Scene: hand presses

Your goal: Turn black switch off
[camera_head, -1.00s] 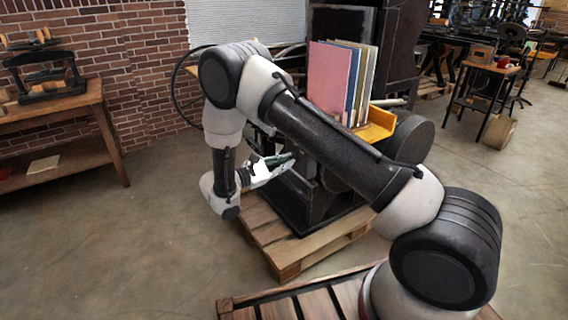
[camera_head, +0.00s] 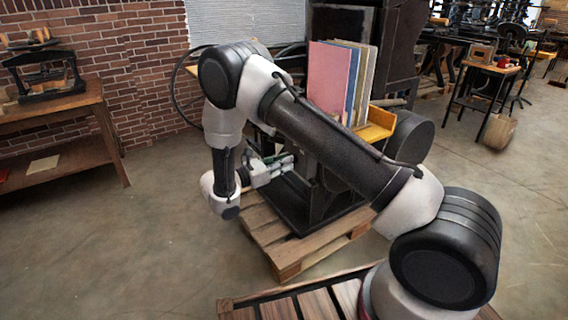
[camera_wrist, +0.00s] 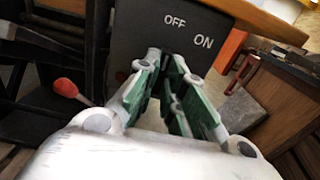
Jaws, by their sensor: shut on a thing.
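A black switch panel (camera_wrist: 215,30) shows in the wrist view, with the white words OFF and ON on it. My gripper (camera_wrist: 166,58) is at the lower part of this panel, its green-padded fingers drawn together. It is shut on the black switch, which is mostly hidden between the fingertips. In the head view my gripper (camera_head: 288,160) reaches to the side of the black press (camera_head: 315,200). The switch and its labels cannot be made out there.
The press stands on a wooden pallet (camera_head: 285,258). Upright books (camera_head: 330,80) stand on it by a yellow-orange board (camera_head: 376,125). A red knob (camera_wrist: 65,87) is left of my gripper in the wrist view. A wooden bench (camera_head: 70,112) is at the left; the floor between is clear.

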